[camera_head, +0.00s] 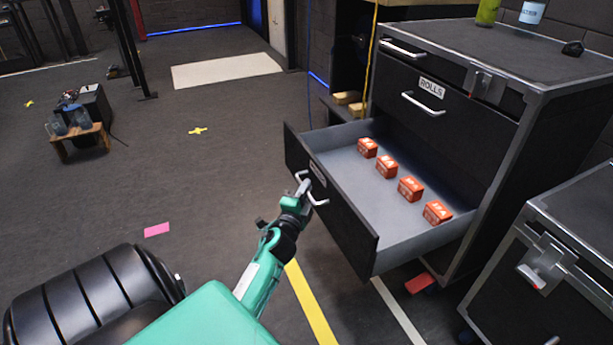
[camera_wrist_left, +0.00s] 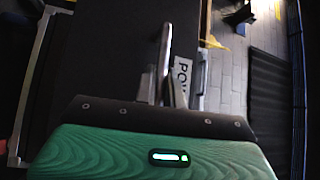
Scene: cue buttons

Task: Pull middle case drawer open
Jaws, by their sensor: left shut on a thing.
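The black case (camera_head: 505,130) stands at the right, with a drawer front labelled ROLLS (camera_head: 450,105) shut in its upper part. Below that, a drawer (camera_head: 345,215) is pulled well out, its grey inside showing. Several small orange boxes (camera_head: 387,167) sit in a row in it. My left gripper (camera_head: 303,190) is shut on the silver handle (camera_head: 319,200) on this drawer's front. In the left wrist view, the handle (camera_wrist_left: 165,50) rises from between the fingers beside a partly hidden white label (camera_wrist_left: 183,72). My right gripper is not in view.
A second black case (camera_head: 575,255) stands at the lower right. A green can (camera_head: 487,11) and a labelled cup (camera_head: 531,12) stand on top of the first case. A low wooden stand (camera_head: 80,140) is at the far left. The floor left of the drawer is mostly clear.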

